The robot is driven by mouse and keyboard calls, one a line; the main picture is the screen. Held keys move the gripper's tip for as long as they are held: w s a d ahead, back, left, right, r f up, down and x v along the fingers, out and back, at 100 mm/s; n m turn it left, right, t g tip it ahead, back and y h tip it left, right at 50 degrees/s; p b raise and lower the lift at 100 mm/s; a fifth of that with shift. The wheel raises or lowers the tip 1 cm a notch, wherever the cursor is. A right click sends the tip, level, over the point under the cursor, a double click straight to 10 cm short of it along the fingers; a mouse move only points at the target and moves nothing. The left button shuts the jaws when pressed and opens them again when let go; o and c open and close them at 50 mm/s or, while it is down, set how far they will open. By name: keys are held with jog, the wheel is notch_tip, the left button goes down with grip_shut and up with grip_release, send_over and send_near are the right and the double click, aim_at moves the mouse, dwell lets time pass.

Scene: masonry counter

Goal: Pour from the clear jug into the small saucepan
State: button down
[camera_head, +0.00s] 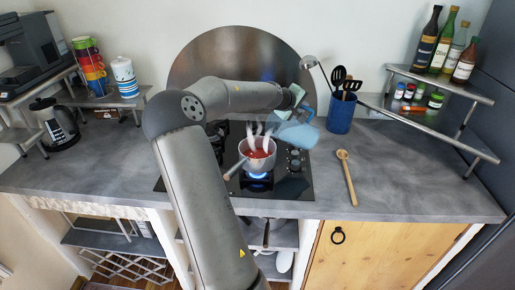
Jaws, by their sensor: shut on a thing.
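The small saucepan (270,162) stands on the hob over a lit blue flame, with red food inside and its handle toward the lower left. White steam-like wisps rise above it. The clear jug (297,134), bluish and see-through, is in the air just right of and above the saucepan, and looks tilted toward it. My gripper (300,109) is shut on the jug at its upper right; the fingers are small and partly hidden. I cannot tell whether any liquid is leaving the jug.
A blue utensil pot (339,117) stands close to the right of the jug. A wooden spoon (347,178) lies on the counter (410,180), which is mostly clear at right. Bottles (442,45) stand on the right shelf. A kettle (54,124) and stacked cups (91,67) are at left.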

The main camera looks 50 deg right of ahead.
jog(key=shift+w+a+r+h+b, duration=0.3)
jog(key=shift+a+h+b, duration=0.25)
jog(key=shift+b, duration=0.5)
dwell(1.1)
jog(key=shift+w+a+r+n+g+h+b, duration=0.45)
jog(key=shift+a+r+h+b, duration=0.3)
jog(key=shift+b, duration=0.35)
dwell(3.9)
